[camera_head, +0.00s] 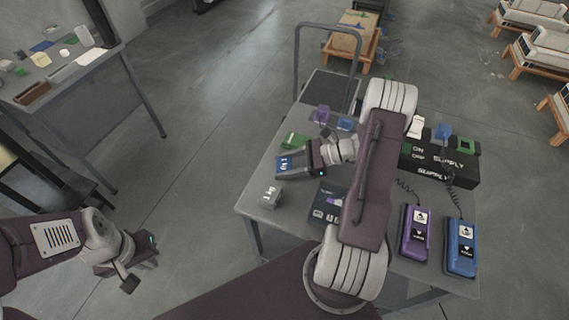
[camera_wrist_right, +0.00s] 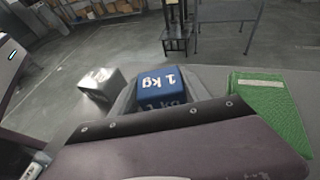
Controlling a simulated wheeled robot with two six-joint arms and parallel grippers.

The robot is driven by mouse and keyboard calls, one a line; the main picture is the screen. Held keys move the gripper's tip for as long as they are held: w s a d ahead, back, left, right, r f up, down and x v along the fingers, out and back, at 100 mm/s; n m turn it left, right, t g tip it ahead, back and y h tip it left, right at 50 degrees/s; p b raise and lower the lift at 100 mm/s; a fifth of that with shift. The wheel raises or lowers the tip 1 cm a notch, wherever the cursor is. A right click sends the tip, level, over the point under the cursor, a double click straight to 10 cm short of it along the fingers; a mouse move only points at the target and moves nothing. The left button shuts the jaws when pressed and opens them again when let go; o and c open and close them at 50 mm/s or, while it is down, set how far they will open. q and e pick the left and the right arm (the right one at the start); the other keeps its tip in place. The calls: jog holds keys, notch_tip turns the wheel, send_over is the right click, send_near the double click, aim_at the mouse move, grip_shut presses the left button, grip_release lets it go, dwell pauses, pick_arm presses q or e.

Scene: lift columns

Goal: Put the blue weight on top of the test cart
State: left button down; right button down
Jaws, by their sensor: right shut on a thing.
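The blue weight (camera_head: 290,163), marked "1 kg", is between the fingers of my right gripper (camera_head: 296,163) over the left part of the grey table. The right wrist view shows the blue weight (camera_wrist_right: 168,86) gripped between the two grey fingers. I cannot tell if it touches the tabletop. A cart with a tall tubular handle (camera_head: 328,27) and a dark deck (camera_head: 331,88) stands just beyond the table's far edge; it appears to be the test cart. My left gripper (camera_head: 140,263) is open and empty over the floor at the lower left.
On the grey table (camera_head: 253,215) are a grey weight (camera_head: 270,197), a green block (camera_head: 295,141), a black supply box (camera_head: 440,165), a purple controller (camera_head: 415,232) and a blue controller (camera_head: 461,246). Another table (camera_head: 95,80) stands at left. Open floor lies between the tables.

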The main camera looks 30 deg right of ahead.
jog(key=c, duration=0.5)
grip_release()
jog(key=shift+f, duration=0.1)
jog(key=shift+r, duration=0.2)
jog(key=v, duration=1.2)
